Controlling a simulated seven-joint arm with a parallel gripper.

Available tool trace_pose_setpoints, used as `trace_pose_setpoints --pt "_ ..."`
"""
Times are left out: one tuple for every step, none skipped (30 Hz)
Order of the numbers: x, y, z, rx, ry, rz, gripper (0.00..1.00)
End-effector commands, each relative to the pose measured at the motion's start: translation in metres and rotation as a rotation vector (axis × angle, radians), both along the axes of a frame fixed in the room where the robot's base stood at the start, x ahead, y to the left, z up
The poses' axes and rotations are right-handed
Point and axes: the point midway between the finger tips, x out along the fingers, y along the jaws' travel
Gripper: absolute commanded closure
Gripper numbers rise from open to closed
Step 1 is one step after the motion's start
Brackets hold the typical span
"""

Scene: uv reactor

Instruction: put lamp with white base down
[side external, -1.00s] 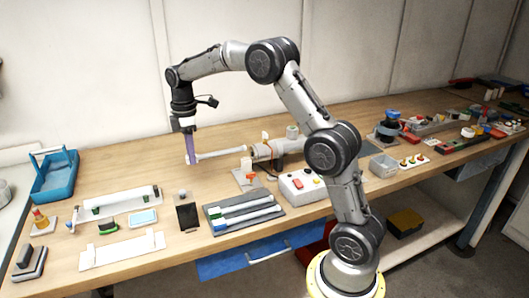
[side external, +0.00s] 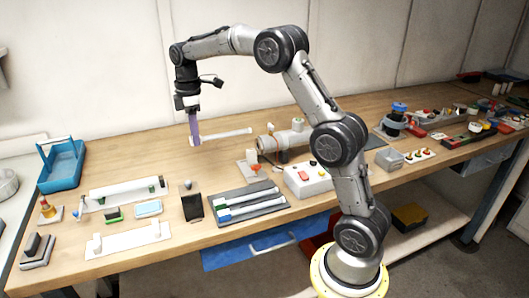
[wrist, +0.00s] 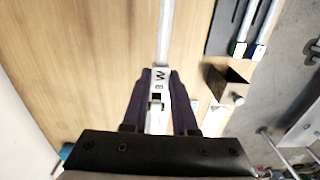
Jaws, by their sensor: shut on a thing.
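My gripper (side external: 194,139) is shut on the lamp with white base and holds it above the bench. In the side view the lamp (side external: 228,134) is a thin white tube, nearly level, reaching right from my fingers. In the wrist view my gripper (wrist: 160,85) has its dark purple fingers on either side of the white base (wrist: 158,84), which is marked "8 W". The tube (wrist: 165,33) runs up out of that view. A dark grey rack (side external: 218,197) on the bench holds lamps with green and blue ends; it also shows in the wrist view (wrist: 220,45).
The reactor's cylindrical housing (side external: 279,141) lies right of the held lamp, beside a white control box (side external: 308,181) with a red button. A dark block (side external: 192,207), a white holder (side external: 131,239) and a blue basket (side external: 62,168) stand leftward. Bare wood lies behind the rack.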

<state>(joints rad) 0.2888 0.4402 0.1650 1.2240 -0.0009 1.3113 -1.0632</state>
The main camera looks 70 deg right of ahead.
Motion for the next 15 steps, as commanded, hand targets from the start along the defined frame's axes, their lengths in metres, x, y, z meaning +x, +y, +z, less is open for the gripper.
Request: trace_pose_setpoints --pt "-0.002 0.001 -0.003 0.0 0.003 -0.004 1.0" --pt "-0.004 0.001 -0.006 0.001 0.005 -0.006 1.0" --pt "-0.007 0.002 -0.009 0.001 0.004 -0.009 1.0" --pt "-0.011 0.003 -0.012 0.0 0.004 -0.013 1.0" --pt "-0.016 0.005 -0.014 0.0 0.004 -0.016 1.0" --pt "-0.024 0.008 -0.015 0.0 0.004 -0.021 1.0" --pt "-0.031 0.011 -0.016 -0.001 0.004 -0.024 1.0" --pt "-0.038 0.014 -0.016 -0.001 0.004 -0.027 1.0" --pt "-0.05 0.019 -0.015 -0.001 0.002 -0.03 1.0" --pt "-0.059 0.023 -0.014 -0.001 0.001 -0.031 1.0" --pt "-0.068 0.027 -0.012 -0.002 0.001 -0.032 1.0" --pt "-0.082 0.033 -0.011 -0.002 0.001 -0.033 1.0" --pt "-0.092 0.038 -0.009 -0.002 0.001 -0.034 1.0" --pt "-0.102 0.042 -0.007 -0.002 -0.001 -0.035 1.0" --pt "-0.116 0.048 -0.005 -0.003 0.0 -0.035 1.0"
